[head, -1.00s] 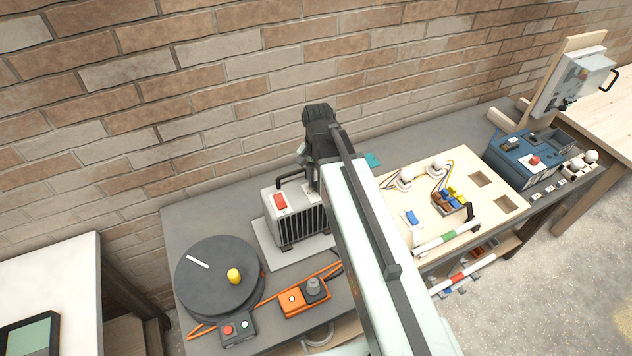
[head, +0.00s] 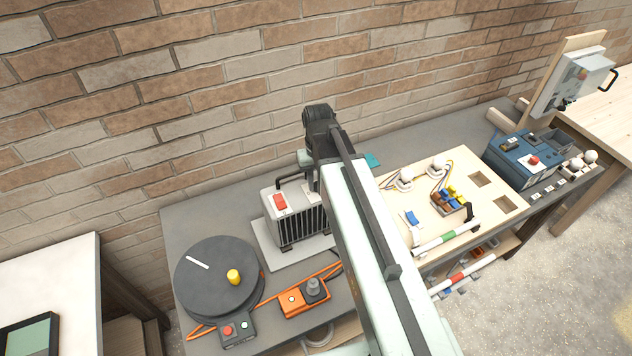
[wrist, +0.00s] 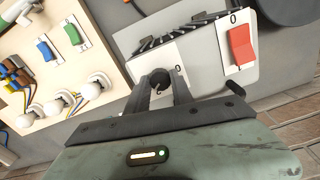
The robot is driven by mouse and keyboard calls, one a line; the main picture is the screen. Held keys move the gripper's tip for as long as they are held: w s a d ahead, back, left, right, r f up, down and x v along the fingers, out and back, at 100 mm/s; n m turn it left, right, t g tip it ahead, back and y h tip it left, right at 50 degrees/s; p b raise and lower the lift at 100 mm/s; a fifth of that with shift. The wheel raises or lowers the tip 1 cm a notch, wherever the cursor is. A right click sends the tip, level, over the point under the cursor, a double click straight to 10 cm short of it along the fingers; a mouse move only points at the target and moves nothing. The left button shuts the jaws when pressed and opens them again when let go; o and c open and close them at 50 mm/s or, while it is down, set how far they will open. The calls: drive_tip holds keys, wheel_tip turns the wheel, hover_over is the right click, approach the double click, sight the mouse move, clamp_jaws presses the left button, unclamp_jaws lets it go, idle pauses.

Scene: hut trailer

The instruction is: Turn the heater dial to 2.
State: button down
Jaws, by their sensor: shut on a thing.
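The heater (head: 312,222) is a pale box with a dark grille and a handle, standing on the bench in the head view. It also shows in the wrist view (wrist: 203,73). Its small dark dial (wrist: 159,79) sits on the pale top panel, with a 0 mark close by and a light line on the dial. My gripper (wrist: 161,85) is shut on the dial, one finger on each side. The fingers cover part of the dial and its other marks. In the head view my arm hides the dial and the fingertips.
A red rocker switch (wrist: 241,45) is on the heater top beside the dial. A wooden wiring board (head: 400,205) lies to the right. The brick wall is close behind.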

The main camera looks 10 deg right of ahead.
drive_tip(key=n, duration=0.4)
drive_tip(key=shift+n, duration=0.3)
idle(0.3)
drive_tip(key=c, duration=1.1)
unclamp_jaws()
drive_tip(key=shift+r, duration=0.1)
wheel_tip(320, 180, up, 8)
drive_tip(key=p, duration=0.8)
drive_tip(key=shift+f, duration=0.2)
